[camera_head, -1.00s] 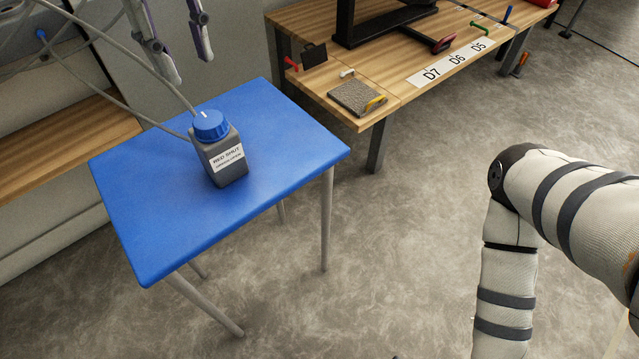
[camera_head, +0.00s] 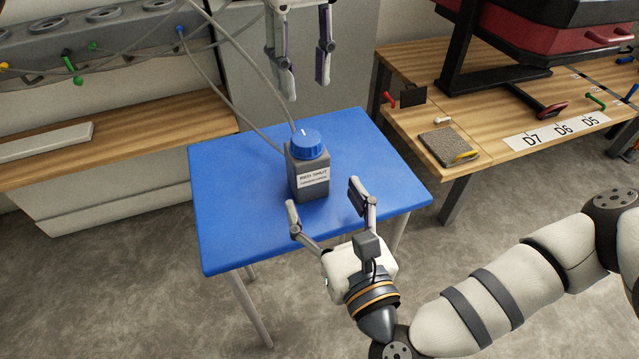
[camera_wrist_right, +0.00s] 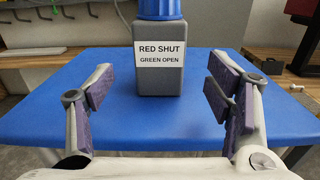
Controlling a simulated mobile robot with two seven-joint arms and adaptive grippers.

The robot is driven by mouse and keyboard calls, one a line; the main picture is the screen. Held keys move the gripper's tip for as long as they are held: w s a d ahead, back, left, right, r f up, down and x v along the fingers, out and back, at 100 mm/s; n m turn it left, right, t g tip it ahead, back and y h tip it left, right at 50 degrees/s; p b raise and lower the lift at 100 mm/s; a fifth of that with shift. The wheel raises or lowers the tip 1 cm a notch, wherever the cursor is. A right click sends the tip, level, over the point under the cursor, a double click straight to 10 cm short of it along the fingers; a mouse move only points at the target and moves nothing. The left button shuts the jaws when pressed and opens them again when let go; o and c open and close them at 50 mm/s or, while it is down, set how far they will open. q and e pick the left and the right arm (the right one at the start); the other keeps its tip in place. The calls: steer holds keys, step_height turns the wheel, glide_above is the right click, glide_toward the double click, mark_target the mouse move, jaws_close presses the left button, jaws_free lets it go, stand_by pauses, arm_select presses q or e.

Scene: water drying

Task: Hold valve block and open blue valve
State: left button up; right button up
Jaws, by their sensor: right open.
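The valve block (camera_head: 309,185) is a dark grey upright block with a white label reading "RED SHUT", "GREEN OPEN" below it in the wrist view. The blue valve (camera_head: 308,143) is a round knob on top with a small white mark. It stands on the blue table (camera_head: 235,215). My left gripper (camera_head: 304,88) is open and empty above the knob, pointing down. My right gripper (camera_head: 323,197) is open and empty in front of the block. In the right wrist view the block (camera_wrist_right: 160,82) stands ahead, between the spread fingers and not touched; the knob (camera_wrist_right: 160,9) is cut off at the top.
Grey hoses (camera_head: 245,62) run down to the block from the upper left. A grey panel (camera_head: 130,35) with coloured fittings stands behind a wooden shelf (camera_head: 120,150). A wooden workbench (camera_head: 480,150) with a sponge-like pad (camera_head: 448,147) stands at the right.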

mark_target(306, 135)
steer(key=x, duration=0.8)
steer(key=shift+w+f, duration=0.1)
steer(key=shift+w, duration=0.1)
steer(key=c, duration=1.3)
arm_select(q)
steer(key=o, duration=0.4)
steer(key=shift+o, duration=1.1)
steer(key=shift+n, duration=0.6)
steer(key=f+n, duration=0.3)
steer(key=n, duration=0.7)
steer(key=f+n, duration=0.3)
steer(key=n, duration=0.7)
steer(key=f+n, duration=0.4)
steer(key=n, duration=0.6)
steer(key=shift+w+f, duration=0.1)
steer(key=shift+w, duration=0.15)
steer(key=c, duration=1.2)
